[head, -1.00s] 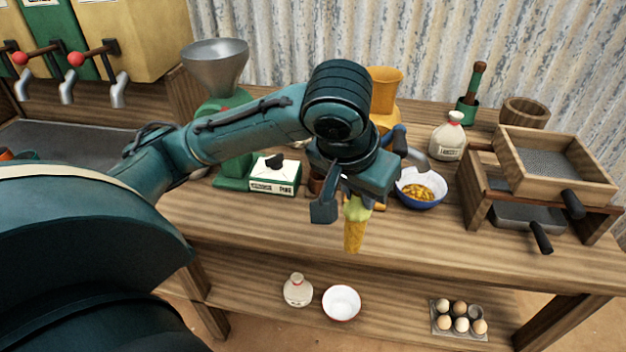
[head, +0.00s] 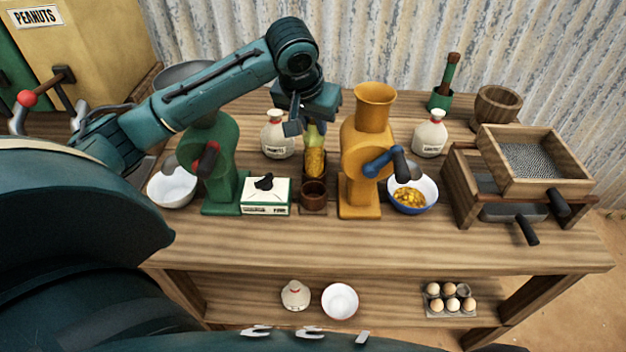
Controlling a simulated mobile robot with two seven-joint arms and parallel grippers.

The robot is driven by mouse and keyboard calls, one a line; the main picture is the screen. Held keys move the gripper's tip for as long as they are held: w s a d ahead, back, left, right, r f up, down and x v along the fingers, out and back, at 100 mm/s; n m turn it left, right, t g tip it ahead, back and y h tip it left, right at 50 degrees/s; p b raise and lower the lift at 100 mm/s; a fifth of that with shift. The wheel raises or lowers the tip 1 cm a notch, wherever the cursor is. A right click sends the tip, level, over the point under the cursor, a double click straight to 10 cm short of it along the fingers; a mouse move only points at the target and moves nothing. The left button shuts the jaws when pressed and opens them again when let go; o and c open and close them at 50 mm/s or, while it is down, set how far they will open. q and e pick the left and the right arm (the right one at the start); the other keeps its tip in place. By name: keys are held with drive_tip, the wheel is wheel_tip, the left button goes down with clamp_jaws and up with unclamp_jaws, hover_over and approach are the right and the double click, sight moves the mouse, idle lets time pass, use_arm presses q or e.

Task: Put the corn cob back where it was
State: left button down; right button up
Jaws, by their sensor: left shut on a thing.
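The corn cob (head: 315,162), yellow with pale green husk at its top, hangs upright in my left gripper (head: 312,128). The gripper is shut on the husk end, and its palm hides the very top. The cob is between the green mill (head: 222,165) and the yellow mill (head: 366,145). Its lower end shows just above or behind a small brown cup (head: 313,199); I cannot tell whether it touches anything. My right gripper is not in view.
A white-and-green box (head: 266,197) stands left of the cup. A white jug (head: 277,137) is close beside the cob. A blue bowl with yellow kernels (head: 410,195) and a wooden sieve (head: 540,160) are at right. The table's front strip (head: 380,242) is clear.

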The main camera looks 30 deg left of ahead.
sight(314, 159)
use_arm(q)
wheel_tip(314, 159, down, 9)
drive_tip(key=shift+f, duration=0.25)
idle(0.3)
drive_tip(key=c, duration=1.3)
unclamp_jaws()
drive_tip(key=v, duration=1.2)
